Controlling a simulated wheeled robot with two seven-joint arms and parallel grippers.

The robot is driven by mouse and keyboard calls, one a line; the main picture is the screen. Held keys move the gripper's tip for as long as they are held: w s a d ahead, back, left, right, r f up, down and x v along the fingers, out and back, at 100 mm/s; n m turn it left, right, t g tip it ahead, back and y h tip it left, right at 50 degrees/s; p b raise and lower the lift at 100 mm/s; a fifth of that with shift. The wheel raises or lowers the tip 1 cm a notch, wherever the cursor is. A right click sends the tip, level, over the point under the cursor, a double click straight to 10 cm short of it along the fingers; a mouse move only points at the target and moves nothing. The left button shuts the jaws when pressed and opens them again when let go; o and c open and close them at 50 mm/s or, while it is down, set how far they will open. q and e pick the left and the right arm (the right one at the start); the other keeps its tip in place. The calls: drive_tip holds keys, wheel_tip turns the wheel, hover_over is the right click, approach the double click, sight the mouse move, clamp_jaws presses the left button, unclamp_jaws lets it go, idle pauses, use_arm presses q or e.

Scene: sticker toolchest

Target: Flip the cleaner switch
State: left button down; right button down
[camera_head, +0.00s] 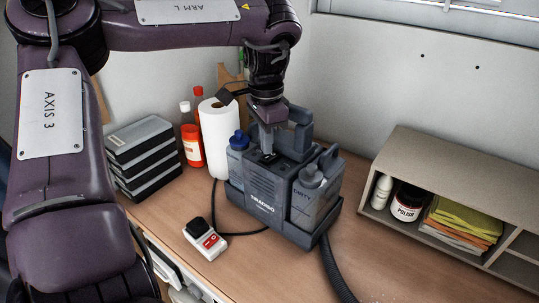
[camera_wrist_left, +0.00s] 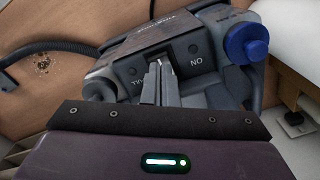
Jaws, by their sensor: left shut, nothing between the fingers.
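The cleaner (camera_head: 262,190) is a dark grey box on the wooden bench, with a blue-capped bottle and a tank marked DIRTY at its sides. My left gripper (camera_head: 267,150) reaches down onto its top panel. Its fingers are shut and empty. In the left wrist view the shut fingertips (camera_wrist_left: 158,66) are at the middle of the panel (camera_wrist_left: 190,70), between lettering on either side, one part reading like "NO". The switch is mostly hidden by the fingers, so its position and any contact cannot be told. My right gripper is not in view.
A paper towel roll (camera_head: 219,138) and red bottles (camera_head: 192,140) stand behind left of the cleaner. A white plug-like device (camera_head: 205,240) lies in front, its cable running to the cleaner. A dark hose (camera_head: 336,272) leaves the front. A shelf (camera_head: 440,165) stands at right.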

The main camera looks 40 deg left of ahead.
sight(267, 157)
use_arm(q)
drive_tip(key=shift+f+b, duration=0.8)
drive_tip(key=shift+f, duration=0.15)
idle(0.7)
drive_tip(key=shift+r, duration=0.1)
drive_tip(key=shift+r+p, duration=1.9)
drive_tip(key=shift+r, duration=1.6)
drive_tip(key=shift+w, duration=0.1)
